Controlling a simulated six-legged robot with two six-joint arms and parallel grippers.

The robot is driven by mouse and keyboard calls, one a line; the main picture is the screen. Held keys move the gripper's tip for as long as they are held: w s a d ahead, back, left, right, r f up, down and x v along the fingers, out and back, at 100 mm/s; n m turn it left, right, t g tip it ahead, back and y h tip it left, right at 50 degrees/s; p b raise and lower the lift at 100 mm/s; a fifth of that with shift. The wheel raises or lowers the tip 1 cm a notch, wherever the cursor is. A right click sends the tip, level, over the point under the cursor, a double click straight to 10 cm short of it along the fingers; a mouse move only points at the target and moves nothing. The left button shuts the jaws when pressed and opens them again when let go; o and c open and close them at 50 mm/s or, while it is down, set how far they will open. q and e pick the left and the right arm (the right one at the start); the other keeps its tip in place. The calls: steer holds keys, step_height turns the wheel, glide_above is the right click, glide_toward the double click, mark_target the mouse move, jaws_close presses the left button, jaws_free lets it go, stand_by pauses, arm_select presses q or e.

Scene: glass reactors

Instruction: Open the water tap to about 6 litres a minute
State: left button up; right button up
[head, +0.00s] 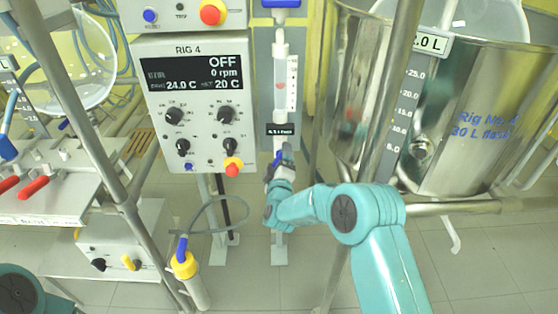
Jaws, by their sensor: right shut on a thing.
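The water flowmeter (280,65) is an upright clear tube in the middle of the head view, with a white scale (292,82) on its right. A reddish float shows low in the tube; the scale figures are too small to read. Below it is a black label (280,130). The blue water tap (287,156) is under the label, mostly hidden by my right gripper (282,163). That gripper is shut on the tap, its arm coming from the lower right. My left gripper is out of view; only part of that arm shows at the lower left.
The RIG 4 control box (195,100) reads OFF and 0 rpm, just left of the flowmeter. A large steel vessel (465,120) stands close on the right behind a metal post. A yellow-topped probe (185,265) and a valve panel with red handles (34,188) are at the left.

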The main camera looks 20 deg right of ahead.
steer(key=shift+r, duration=0.15)
steer(key=o, duration=0.8)
steer(key=shift+w, duration=0.1)
steer(key=p+v, duration=0.1)
steer(key=v, duration=1.5)
steer(key=shift+p, duration=0.3)
